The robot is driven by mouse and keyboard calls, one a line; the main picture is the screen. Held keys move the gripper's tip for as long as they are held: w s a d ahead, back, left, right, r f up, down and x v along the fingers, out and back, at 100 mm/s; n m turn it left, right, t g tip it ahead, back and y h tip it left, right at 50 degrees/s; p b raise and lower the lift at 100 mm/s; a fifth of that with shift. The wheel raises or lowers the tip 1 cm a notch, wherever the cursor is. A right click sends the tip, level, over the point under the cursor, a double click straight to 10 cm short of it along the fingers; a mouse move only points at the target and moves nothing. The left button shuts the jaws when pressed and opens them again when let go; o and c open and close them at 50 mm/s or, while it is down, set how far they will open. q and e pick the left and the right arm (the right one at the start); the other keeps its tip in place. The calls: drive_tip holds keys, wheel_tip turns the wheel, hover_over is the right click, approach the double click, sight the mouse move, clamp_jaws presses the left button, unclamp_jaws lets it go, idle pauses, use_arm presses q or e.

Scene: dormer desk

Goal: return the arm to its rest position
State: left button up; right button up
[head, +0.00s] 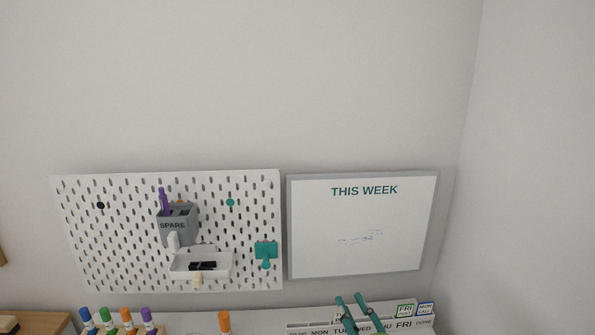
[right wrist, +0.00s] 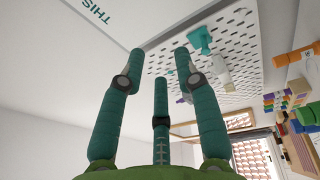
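My right gripper (head: 350,299) shows at the bottom of the head view, right of centre. Its green fingers point up in front of the weekly card rack (head: 298,330), below the whiteboard (head: 340,254). In the right wrist view my right gripper (right wrist: 159,62) has its green fingers spread apart with nothing between them. It is open and empty. Its arm is mostly out of the head view. My left gripper is in neither view.
A white pegboard (head: 110,245) on the wall holds a grey SPARE cup (head: 175,226), a white tray (head: 218,270) and a teal clip (head: 266,250). Several markers, including an orange one (head: 225,322), stand at the bottom edge. The wall above is bare.

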drive_tip(key=s+d+f+m+g+h, duration=0.6)
drive_tip(key=s+d+f+m+g, duration=0.15)
drive_tip(key=s+f+m, duration=0.55)
drive_tip(key=s+d+f+m+g+y, duration=0.1)
drive_tip(key=s+f+m+g, duration=0.25)
drive_tip(key=s, duration=0.55)
drive_tip(key=s+f+m+g, duration=0.2)
drive_tip(key=s+f+g, duration=0.2)
drive_tip(key=s, duration=0.4)
wheel_tip(320, 180, down, 25)
drive_tip(key=s+g, duration=0.2)
drive_tip(key=s, duration=0.1)
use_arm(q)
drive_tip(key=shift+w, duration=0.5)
use_arm(e)
drive_tip(key=s+d+f, duration=0.3)
drive_tip(key=s+f, duration=0.9)
drive_tip(key=s, duration=0.2)
drive_tip(key=shift+s+f+g, duration=0.3)
drive_tip(key=shift+s+g, duration=0.05)
drive_tip(key=shift+g, duration=0.05)
